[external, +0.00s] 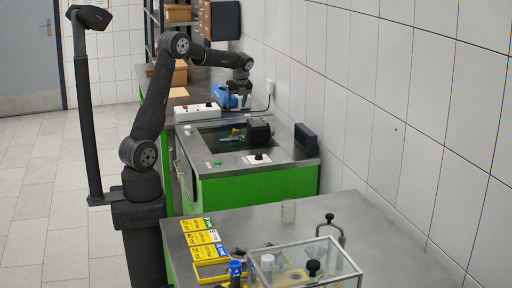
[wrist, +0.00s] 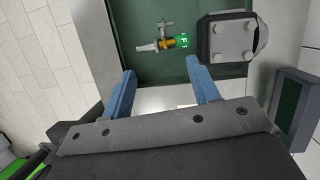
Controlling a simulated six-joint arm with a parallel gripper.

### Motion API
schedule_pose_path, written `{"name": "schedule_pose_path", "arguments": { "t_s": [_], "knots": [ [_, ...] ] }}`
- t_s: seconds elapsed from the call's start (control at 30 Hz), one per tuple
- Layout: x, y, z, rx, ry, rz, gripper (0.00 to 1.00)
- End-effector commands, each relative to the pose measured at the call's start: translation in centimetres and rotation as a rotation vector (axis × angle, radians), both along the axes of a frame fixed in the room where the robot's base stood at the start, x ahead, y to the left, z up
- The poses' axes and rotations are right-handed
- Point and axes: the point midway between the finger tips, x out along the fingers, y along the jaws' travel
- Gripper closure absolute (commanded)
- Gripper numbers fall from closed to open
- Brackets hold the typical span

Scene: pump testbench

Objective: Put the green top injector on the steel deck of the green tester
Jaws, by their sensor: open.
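The green top injector (wrist: 170,43) lies across the dark green recess of the green tester, its grey nozzle to the left and its green top, marked with a letter, to the right in the wrist view. It has a brass middle and a small side fitting. It also shows small in the external view (external: 237,137). The tester's steel deck (external: 197,147) surrounds the recess. My gripper (wrist: 160,67) is open with two blue fingers; nothing is between them. In the external view my gripper (external: 237,104) is above the far part of the tester, apart from the injector.
A dark block (wrist: 231,40) stands right beside the injector's green top. A black display box (external: 305,139) stands at the deck's right edge. A white switch box (external: 257,158) and green button (external: 217,162) occupy the near deck. A red-buttoned white box (external: 197,111) stands behind.

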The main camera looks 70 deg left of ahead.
Motion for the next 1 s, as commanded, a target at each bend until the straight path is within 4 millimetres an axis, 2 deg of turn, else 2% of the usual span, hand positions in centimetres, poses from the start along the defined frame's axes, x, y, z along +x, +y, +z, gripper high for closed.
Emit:
{"name": "schedule_pose_path", "arguments": {
  "t_s": [0.03,0.2,0.37,0.47,0.8,1.0],
  "knots": [
    [0.0,1.2,1.0,-0.061,-0.009,0.01,0.45],
    [0.1,3.0,3.9,-0.238,-0.049,-0.028,0.45],
    [0.1,3.4,4.6,-0.305,-0.071,-0.059,0.45],
    [0.1,3.3,3.3,-0.31,-0.07,-0.061,0.45],
    [0.1,3.3,-4.1,-0.307,-0.07,-0.06,0.45],
    [0.1,3.3,-6.8,-0.305,-0.072,-0.06,0.45]
  ]
}}
